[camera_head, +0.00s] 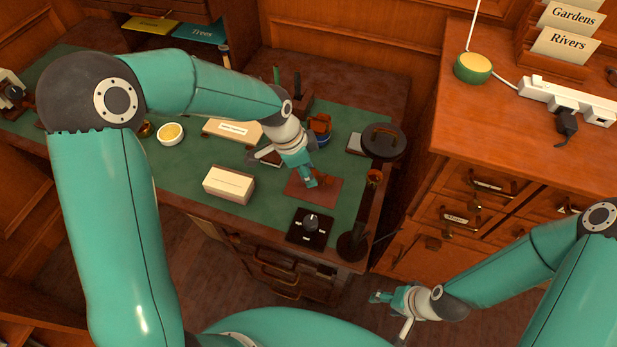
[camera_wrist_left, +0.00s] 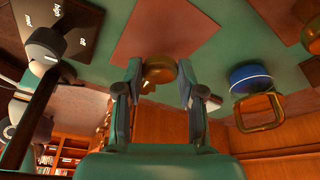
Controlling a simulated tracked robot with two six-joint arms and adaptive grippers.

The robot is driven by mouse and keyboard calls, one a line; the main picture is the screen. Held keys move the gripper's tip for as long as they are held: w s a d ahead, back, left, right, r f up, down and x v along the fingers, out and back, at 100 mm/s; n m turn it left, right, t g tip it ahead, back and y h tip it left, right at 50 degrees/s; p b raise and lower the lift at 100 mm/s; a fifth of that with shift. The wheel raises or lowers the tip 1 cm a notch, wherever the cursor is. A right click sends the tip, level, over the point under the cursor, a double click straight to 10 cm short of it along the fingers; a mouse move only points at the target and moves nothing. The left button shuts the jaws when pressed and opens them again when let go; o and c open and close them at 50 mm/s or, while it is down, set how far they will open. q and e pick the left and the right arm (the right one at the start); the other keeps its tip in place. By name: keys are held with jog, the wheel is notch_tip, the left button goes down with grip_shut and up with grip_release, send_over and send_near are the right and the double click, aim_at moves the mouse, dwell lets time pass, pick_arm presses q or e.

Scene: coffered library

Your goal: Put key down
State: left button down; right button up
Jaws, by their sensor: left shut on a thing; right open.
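My left gripper (camera_head: 311,181) is over the reddish-brown mat (camera_head: 300,193) on the green-topped desk. In the left wrist view its two fingers (camera_wrist_left: 159,80) stand either side of a brownish, brass-coloured thing, which I take to be the key (camera_wrist_left: 158,70). The gripper is shut on it. The key is small and partly hidden in the head view. The mat (camera_wrist_left: 165,30) also shows in the wrist view, just beyond the key; whether they touch cannot be told. My right gripper (camera_head: 382,298) is open and empty, low in front of the desk and drawers.
A black dial box (camera_head: 308,240) is in front of the mat, and a cream box (camera_head: 229,184) is to its left. A blue-banded holder (camera_head: 321,137) and a dark round object (camera_head: 383,142) stand behind. A wooden drawer cabinet (camera_head: 430,135) with a power strip (camera_head: 568,98) is at right.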

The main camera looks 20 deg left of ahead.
pick_arm(q)
notch_tip(320, 180, down, 4)
jog(key=shift+r, duration=0.25)
jog(key=shift+f, duration=0.1)
jog(key=c, duration=0.7)
grip_release()
jog(key=shift+r, duration=0.2)
jog(key=v, duration=1.2)
